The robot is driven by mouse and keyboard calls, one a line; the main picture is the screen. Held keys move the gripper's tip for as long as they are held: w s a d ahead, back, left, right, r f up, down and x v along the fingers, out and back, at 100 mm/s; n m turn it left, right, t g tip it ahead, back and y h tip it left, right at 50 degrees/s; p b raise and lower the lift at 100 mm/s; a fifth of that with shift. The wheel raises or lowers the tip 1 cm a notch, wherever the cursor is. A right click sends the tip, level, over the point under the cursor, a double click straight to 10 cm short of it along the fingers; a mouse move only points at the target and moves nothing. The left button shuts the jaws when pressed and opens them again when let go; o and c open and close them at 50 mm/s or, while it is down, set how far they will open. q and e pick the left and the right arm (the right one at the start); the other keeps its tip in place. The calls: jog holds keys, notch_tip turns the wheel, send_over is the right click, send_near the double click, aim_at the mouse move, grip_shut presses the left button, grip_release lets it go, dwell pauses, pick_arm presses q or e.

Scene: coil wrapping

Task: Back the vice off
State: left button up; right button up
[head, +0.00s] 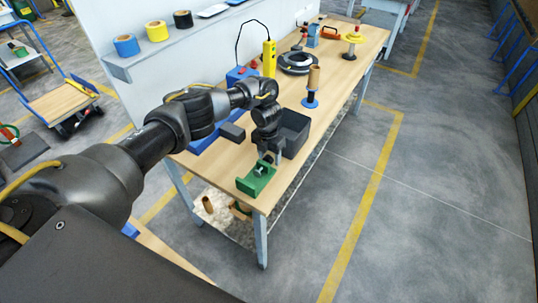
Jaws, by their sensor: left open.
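The green vice (254,181) stands on the near end of the wooden workbench (318,116). A small metal part shows at its middle, but its jaw gap is too small to tell. My left gripper (268,159) points down just above and behind the vice, with its fingers apart. Whether a finger touches the vice's handle cannot be told. My right gripper is not in view.
A black bin (294,133) stands right behind my left gripper. Farther along the bench are a blue stand with a brown roll (312,85), a black ring-shaped coil (298,62) and a yellow meter (269,58). Tape rolls (157,31) sit on the wall shelf. The floor right of the bench is clear.

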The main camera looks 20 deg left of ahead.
pick_arm(q)
jog(key=c, duration=1)
jog(key=shift+o, duration=0.2)
jog(key=shift+d+f+y+b, duration=0.25)
jog(key=shift+y+b, duration=0.5)
jog(key=shift+y, duration=0.25)
jog(key=shift+r+t+y, duration=0.15)
jog(key=shift+t+y, duration=0.15)
jog(key=shift+y, duration=0.3)
jog(key=shift+d+r+y, duration=0.1)
jog(key=shift+d+y, duration=0.05)
jog(key=shift+y, duration=0.35)
jog(key=o, duration=0.9)
jog(key=shift+o, duration=0.3)
